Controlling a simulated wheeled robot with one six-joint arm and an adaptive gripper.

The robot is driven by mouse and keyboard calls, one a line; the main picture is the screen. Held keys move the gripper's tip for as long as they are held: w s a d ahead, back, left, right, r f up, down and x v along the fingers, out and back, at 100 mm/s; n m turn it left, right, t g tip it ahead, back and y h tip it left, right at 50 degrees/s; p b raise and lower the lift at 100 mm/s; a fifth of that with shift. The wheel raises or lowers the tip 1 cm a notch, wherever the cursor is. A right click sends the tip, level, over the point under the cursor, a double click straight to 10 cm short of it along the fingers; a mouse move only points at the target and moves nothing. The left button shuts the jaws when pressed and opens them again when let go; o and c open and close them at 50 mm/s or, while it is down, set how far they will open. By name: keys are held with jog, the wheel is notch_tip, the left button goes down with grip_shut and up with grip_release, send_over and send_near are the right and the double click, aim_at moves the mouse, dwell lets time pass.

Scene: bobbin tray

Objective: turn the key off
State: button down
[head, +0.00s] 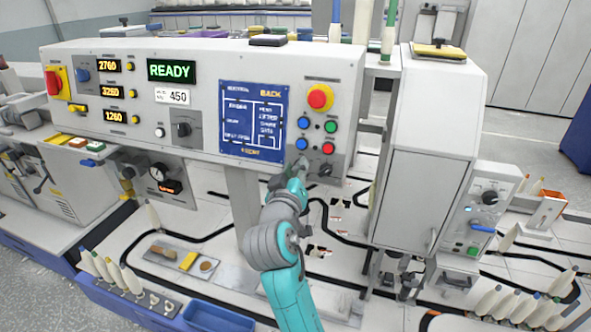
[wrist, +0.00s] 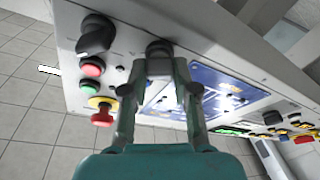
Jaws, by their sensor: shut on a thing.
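The key (wrist: 158,47) shows in the wrist view as a small dark piece on the panel, between my fingertips. My gripper (wrist: 160,68) is shut on it, reaching up to the panel face. In the head view my gripper (head: 296,172) is at the lower right of the grey control panel (head: 215,75), below the blue screen's right corner. The fingers hide most of the key there, and its turn angle cannot be read.
A black rotary knob (head: 325,170) sits just right of my gripper. Red, green and blue buttons and a red emergency stop (head: 319,97) are above. A green READY display (head: 171,70) is lit. A white cabinet (head: 425,150) stands to the right.

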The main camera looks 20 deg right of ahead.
jog(key=shift+n, duration=0.4)
jog(key=n+y, duration=0.1)
jog(key=n, duration=0.2)
jog(key=n+y, duration=0.1)
jog(key=n, duration=0.2)
jog(key=n+g+y, duration=0.1)
jog(key=n, duration=0.5)
jog(key=shift+n, duration=0.3)
jog(key=c, duration=0.9)
grip_release()
